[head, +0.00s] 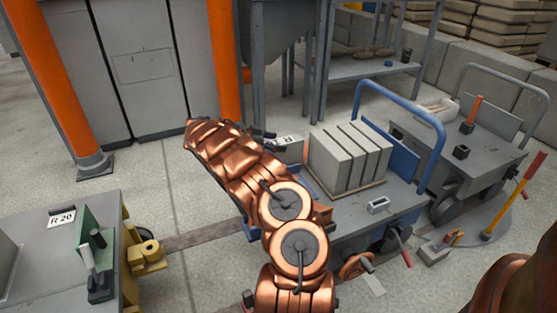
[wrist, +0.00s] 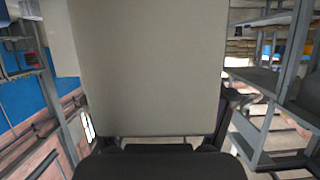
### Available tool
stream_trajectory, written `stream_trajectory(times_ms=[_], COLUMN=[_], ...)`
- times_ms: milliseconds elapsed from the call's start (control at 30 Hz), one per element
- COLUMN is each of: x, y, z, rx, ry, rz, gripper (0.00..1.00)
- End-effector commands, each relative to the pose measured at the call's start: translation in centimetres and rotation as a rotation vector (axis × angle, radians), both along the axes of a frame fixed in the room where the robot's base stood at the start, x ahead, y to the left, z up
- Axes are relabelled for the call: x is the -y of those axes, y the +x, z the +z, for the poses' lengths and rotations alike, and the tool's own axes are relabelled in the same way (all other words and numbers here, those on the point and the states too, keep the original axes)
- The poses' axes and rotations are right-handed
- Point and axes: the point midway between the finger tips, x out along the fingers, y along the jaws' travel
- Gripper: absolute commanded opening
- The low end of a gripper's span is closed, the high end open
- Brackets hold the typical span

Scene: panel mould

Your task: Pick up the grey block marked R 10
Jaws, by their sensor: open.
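In the head view a white card (head: 287,140) with an R on it shows just past the end of my copper arm; the rest of its marking is hidden or too small to read. Several grey blocks (head: 343,160) stand side by side on the blue cart (head: 378,208). My gripper (head: 264,133) is at the card's left and is mostly hidden by my arm. In the wrist view a large plain grey block face (wrist: 150,65) fills the middle. My open gripper (wrist: 160,112) has a dark finger at each side of that face. Contact cannot be told.
A blue handrail (head: 400,95) rises behind the cart. A second grey cart (head: 465,145) stands at right. A table with an R 20 card (head: 62,218) and a green bracket is at left. An orange post (head: 55,85) stands behind it. Open floor (head: 165,190) lies between.

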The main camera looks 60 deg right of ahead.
Motion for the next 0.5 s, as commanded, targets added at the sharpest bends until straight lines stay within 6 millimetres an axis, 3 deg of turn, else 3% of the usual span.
stream_trajectory(times_ms=[133,500], x=[-0.01,-0.03], y=[0.03,0.04], z=[0.06,0.05], rx=[0.000,0.000], ry=[0.000,0.000], rz=[0.001,0.001], gripper=[0.81,0.43])
